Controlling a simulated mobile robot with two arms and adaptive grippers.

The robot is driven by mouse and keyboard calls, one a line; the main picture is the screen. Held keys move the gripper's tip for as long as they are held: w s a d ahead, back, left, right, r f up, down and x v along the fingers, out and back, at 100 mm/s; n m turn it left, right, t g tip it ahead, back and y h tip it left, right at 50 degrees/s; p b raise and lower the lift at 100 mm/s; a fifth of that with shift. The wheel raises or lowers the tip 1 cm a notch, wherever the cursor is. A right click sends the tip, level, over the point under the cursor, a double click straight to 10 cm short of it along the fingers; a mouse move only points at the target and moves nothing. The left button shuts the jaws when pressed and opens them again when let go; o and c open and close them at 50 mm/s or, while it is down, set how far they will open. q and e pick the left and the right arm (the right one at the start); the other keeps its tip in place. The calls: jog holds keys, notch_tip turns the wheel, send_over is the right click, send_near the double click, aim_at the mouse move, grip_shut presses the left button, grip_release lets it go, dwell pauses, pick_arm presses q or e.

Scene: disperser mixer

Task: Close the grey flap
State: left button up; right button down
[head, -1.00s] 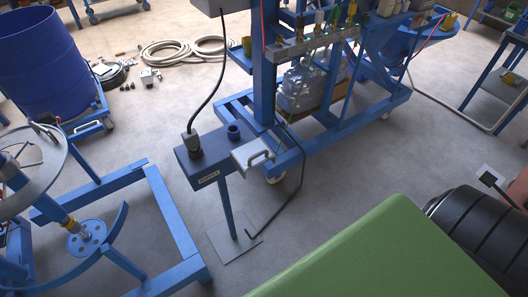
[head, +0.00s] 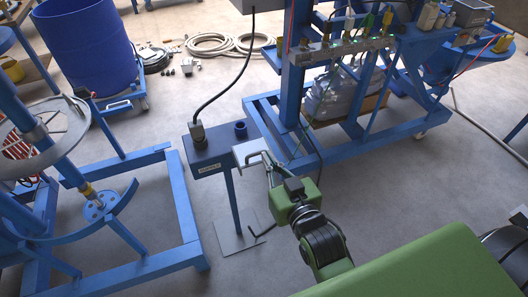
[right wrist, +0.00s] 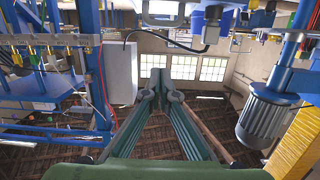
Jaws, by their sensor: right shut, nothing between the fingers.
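The grey flap (head: 250,150) with its bent handle sticks out to the right from the blue box (head: 212,151) on a thin post. It looks open and roughly level. My right gripper (head: 268,162) is shut and empty, its tip close to the right side of the flap by the handle. I cannot tell whether it touches. In the right wrist view its two green fingers (right wrist: 157,88) lie together. My left gripper is out of view.
A black cable and a blue round socket (head: 240,128) sit on top of the box. A blue wheeled frame (head: 350,135) stands behind, with another blue frame (head: 185,220) at left. A blue drum (head: 85,45) stands at the back left.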

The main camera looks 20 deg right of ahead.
jog(key=p, duration=0.2)
send_over(258, 153)
jog(key=shift+w+a+f, duration=0.2)
jog(key=shift+w+f, duration=0.2)
jog(key=shift+f, duration=0.35)
jog(key=shift+s+f+p, duration=0.15)
jog(key=shift+s+f, duration=0.2)
jog(key=shift+f, duration=0.3)
jog(key=shift+s+f+p, duration=0.15)
jog(key=shift+s+f, duration=0.15)
jog(key=shift+f, duration=0.3)
jog(key=shift+s+f, duration=0.5)
jog(key=shift+f, duration=0.1)
